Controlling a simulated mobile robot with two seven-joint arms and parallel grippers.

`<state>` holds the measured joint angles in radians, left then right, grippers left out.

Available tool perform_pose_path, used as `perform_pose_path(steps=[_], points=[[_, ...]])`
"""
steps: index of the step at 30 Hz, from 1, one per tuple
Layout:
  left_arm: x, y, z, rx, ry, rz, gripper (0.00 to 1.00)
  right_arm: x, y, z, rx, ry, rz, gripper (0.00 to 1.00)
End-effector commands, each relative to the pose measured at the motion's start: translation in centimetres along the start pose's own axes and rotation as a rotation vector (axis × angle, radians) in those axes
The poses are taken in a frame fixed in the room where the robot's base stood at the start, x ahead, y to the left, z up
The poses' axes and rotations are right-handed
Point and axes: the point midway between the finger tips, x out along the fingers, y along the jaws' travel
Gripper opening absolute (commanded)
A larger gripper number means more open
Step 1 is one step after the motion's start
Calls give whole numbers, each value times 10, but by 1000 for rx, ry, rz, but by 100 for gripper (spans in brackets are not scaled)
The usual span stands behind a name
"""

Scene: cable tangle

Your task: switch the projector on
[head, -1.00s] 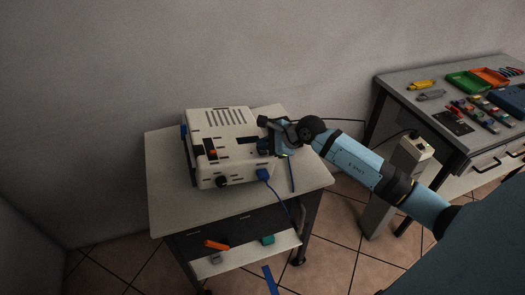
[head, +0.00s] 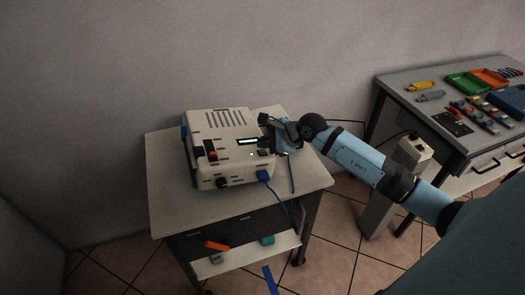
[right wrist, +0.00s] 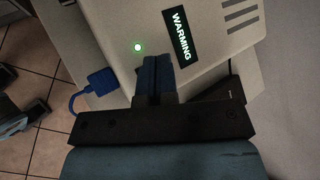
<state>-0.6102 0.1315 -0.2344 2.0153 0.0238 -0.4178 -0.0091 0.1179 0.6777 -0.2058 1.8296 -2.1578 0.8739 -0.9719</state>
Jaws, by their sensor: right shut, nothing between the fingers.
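The projector (head: 222,130) is a pale box with vent slots on top, standing on a small wheeled cart. Its display (right wrist: 180,36) reads "WARMING" in the right wrist view, and a green light (right wrist: 138,47) glows beside it. In the head view the display (head: 247,141) is lit too. A blue plug (head: 263,175) with a blue cable sits at the projector's front; it also shows in the right wrist view (right wrist: 103,81). My right gripper (head: 266,145) is shut and empty, its fingertips (right wrist: 156,62) close over the projector's face near the light. Whether they touch it is unclear.
The cart (head: 170,205) has a lower shelf holding an orange item (head: 216,245) and a teal item (head: 267,240). A socket post (head: 410,152) stands right of the cart. A workbench (head: 397,88) with trays and tools is at far right.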

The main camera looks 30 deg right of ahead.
Motion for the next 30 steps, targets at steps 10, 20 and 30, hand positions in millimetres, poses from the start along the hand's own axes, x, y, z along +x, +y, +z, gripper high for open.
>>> perform_pose_path(steps=[10,20,30], points=[[-4,0,-6,0,0,0,47,-9,-7,7,-2,0,-1,0],[-14,1,-20,0,0,0,47,-32,-24,23,-2,1,-1,0],[-14,1,-21,0,0,0,47,-35,-25,25,-1,0,0,0]])
